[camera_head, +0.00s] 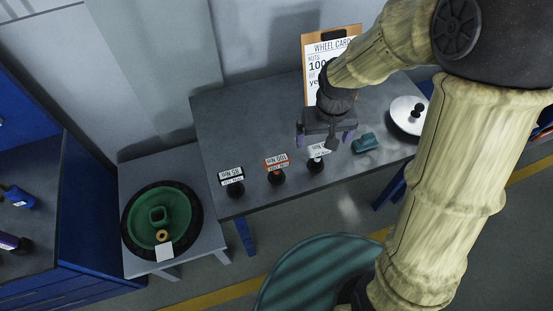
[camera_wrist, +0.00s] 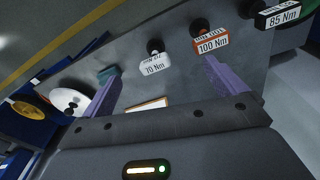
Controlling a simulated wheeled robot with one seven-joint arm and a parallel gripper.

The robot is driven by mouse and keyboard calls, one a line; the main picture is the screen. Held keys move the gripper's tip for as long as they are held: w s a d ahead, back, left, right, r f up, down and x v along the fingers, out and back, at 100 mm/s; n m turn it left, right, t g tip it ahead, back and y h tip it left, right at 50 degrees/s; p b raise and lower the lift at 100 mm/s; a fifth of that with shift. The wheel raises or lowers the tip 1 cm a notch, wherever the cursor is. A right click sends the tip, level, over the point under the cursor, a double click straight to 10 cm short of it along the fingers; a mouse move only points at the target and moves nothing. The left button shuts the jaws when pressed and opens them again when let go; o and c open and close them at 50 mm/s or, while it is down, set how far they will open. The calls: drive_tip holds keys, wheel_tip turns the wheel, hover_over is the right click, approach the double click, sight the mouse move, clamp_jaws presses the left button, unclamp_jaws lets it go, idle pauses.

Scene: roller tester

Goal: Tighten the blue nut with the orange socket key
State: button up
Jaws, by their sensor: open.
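The orange socket key (camera_head: 276,162) stands on the grey table, with an orange-edged label above a dark round base. In the wrist view its label reads 100 Nm (camera_wrist: 211,45), near the tip of one finger; I cannot tell the gap. My gripper (camera_head: 325,142) is open over the table, right of the orange key and close to the white-labelled key (camera_head: 317,150). In the wrist view my gripper (camera_wrist: 162,66) has its purple fingers apart with nothing held, and the 70 Nm label shows between them. A green-rimmed wheel (camera_head: 190,210) lies on a low stand at left. I cannot make out a blue nut.
A black-labelled 85 Nm key (camera_head: 231,173) stands left of the orange one. A teal object (camera_head: 365,143) and a white disc (camera_head: 404,122) lie at right. A clipboard wheel card (camera_head: 318,50) stands behind. A blue cabinet (camera_head: 80,225) is at far left.

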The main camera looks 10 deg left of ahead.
sight(276, 159)
drive_tip(key=a+n+g+p, duration=0.1)
drive_tip(key=a+n, duration=0.1)
drive_tip(key=a, duration=0.9)
drive_tip(key=shift+a+p, duration=0.15)
drive_tip(key=shift+p, duration=0.25)
drive_tip(key=shift+f, duration=0.2)
wheel_tip(276, 159, down, 12)
drive_tip(key=shift+p, duration=1.25)
drive_tip(key=shift+f, duration=0.15)
drive_tip(key=shift+w+a+f+p, duration=0.15)
drive_tip(key=shift+f+p, duration=0.45)
drive_tip(key=shift+f, duration=0.65)
drive_tip(key=shift+w+a+f+p, duration=0.1)
drive_tip(key=shift+f+p, duration=0.45)
drive_tip(key=shift+f, duration=0.65)
